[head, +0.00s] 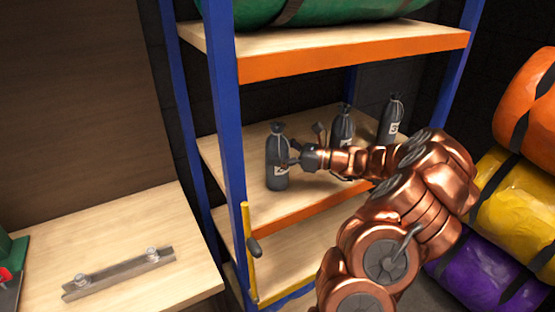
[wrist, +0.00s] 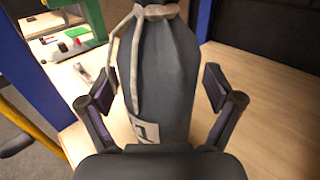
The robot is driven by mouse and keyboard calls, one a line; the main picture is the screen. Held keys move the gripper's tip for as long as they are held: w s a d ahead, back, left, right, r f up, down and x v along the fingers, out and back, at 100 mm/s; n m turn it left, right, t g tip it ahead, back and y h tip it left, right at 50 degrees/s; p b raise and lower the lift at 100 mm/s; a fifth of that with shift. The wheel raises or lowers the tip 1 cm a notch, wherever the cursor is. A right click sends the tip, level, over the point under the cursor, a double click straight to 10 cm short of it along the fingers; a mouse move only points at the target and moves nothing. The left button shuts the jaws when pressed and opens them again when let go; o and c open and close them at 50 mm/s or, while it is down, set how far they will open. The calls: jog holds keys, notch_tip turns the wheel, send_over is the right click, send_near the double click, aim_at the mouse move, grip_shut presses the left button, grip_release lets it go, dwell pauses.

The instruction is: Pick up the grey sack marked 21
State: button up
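A grey sack (head: 275,172) with a tied neck stands upright on the middle shelf (head: 245,205), at the left. My gripper (head: 296,158) is at its right side. In the wrist view the sack (wrist: 165,60) fills the middle, with a pale cord round its neck. My gripper's two fingers (wrist: 162,90) are spread on either side of it, with a gap at the right finger. A white label shows low on the sack, partly hidden by the gripper; its full number cannot be read. Two similar sacks stand farther right, one in the middle (head: 343,122) and one at the right (head: 391,115).
Blue posts (head: 226,110) and an orange-edged upper shelf (head: 360,55) frame the space. A green roll (head: 330,8) lies above. A wooden table (head: 180,235) with a metal bar (head: 118,275) is at left. Orange, yellow and purple rolls (head: 515,195) are stacked at right.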

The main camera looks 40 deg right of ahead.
jog(key=c, duration=1.5)
jog(key=shift+c, duration=0.2)
jog(key=shift+r, duration=0.1)
